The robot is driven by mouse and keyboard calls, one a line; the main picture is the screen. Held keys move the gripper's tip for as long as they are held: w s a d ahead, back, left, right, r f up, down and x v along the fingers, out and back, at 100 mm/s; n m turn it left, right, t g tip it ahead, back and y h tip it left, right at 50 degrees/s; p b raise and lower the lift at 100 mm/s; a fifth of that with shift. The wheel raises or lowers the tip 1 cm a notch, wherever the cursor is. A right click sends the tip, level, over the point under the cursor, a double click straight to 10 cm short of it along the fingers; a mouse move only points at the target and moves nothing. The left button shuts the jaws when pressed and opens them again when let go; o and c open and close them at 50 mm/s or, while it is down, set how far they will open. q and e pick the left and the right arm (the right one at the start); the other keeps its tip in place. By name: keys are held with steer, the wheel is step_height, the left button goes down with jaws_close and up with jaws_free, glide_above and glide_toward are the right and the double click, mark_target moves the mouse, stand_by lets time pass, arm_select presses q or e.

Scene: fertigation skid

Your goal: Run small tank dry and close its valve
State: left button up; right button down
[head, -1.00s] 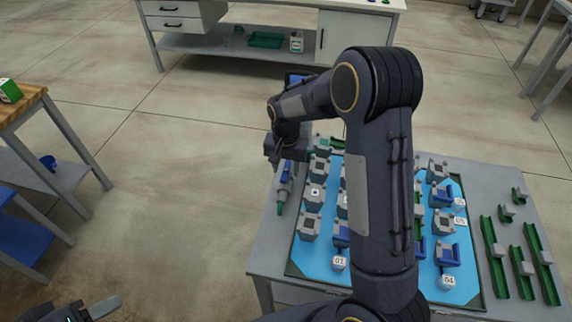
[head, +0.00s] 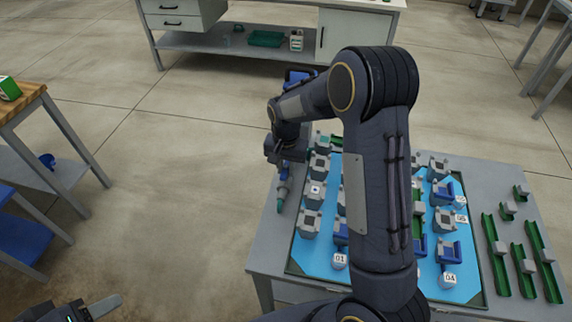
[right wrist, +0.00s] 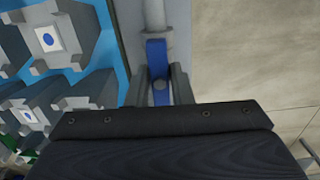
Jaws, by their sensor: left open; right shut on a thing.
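A grey pipe (head: 281,193) with a green tip lies along the left edge of the grey table, and a blue valve handle (head: 284,172) sits on it. My right gripper (head: 286,160) is over that handle. In the right wrist view, the two fingers of my right gripper (right wrist: 160,88) are shut on the blue handle (right wrist: 157,62), which lies lengthwise along the grey pipe (right wrist: 153,16). My left gripper (head: 92,311) is open and empty at the bottom left, away from the table. I cannot make out which thing is the small tank.
A blue panel (head: 318,262) holds several grey blocks and number tags, partly hidden behind my right arm. Green channels (head: 495,255) lie on the table's right side. A wooden-topped bench (head: 20,108) stands left, a white cabinet (head: 352,38) behind. Floor left of the table is clear.

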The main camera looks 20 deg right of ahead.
steer(key=m, duration=0.1)
steer(key=f+m, duration=0.1)
steer(key=m, duration=0.1)
steer(key=shift+f+m+p, duration=0.15)
steer(key=shift+m+p, duration=0.15)
steer(key=shift+p, duration=0.05)
steer(key=shift+m+p, duration=0.35)
steer(key=shift+m, duration=0.85)
steer(key=m+p, duration=0.1)
steer(key=m, duration=0.2)
steer(key=m+p, duration=0.2)
steer(key=m, duration=0.2)
steer(key=m+p, duration=0.2)
steer(key=m, duration=0.1)
steer(key=shift+s+a+r+m, duration=0.1)
steer(key=shift+s+r+m, duration=0.15)
steer(key=shift+m, duration=0.15)
steer(key=shift+f+m+p, duration=0.1)
steer(key=shift+m+p, duration=0.2)
steer(key=shift+m, duration=0.4)
arm_select(q)
step_height(320, 180, up, 6)
steer(key=shift+f, duration=0.15)
arm_select(e)
steer(key=shift+w+f+m, duration=0.1)
steer(key=shift+f+m, duration=0.05)
steer(key=shift+m, duration=0.25)
steer(key=c, duration=1.2)
jaws_free()
steer(key=shift+w, duration=0.1)
